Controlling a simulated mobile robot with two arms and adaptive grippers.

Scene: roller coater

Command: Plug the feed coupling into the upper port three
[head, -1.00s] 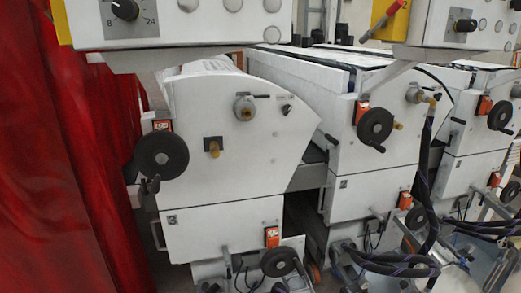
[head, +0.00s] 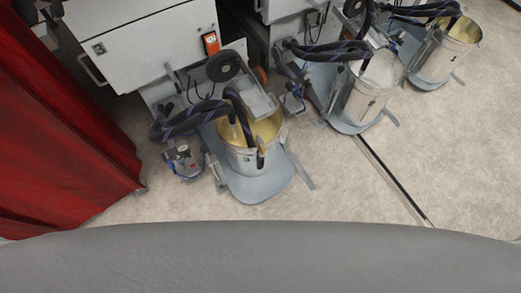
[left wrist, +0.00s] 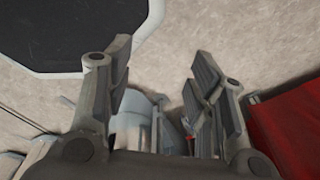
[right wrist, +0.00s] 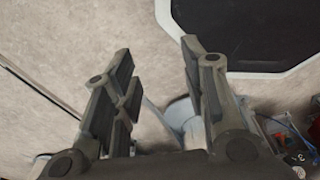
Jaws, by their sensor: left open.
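In the head view, dark hoses (head: 190,118) loop over a yellow-lined bucket (head: 240,155) on a grey wheeled base at the foot of a white machine unit (head: 150,45). One hose end goes down into the bucket; I cannot make out the feed coupling on it. The machine's upper ports, and so port three, are out of view. My left gripper (left wrist: 163,60) is open and empty in the left wrist view. My right gripper (right wrist: 157,58) is open and empty in the right wrist view. Neither gripper shows in the head view.
Two more buckets with hoses, a middle one (head: 370,85) and a far right one (head: 447,48), stand by further units. A red curtain (head: 60,140) hangs at left. A dark strip (head: 392,180) lies on the floor. Beige floor (head: 345,195) is clear in front.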

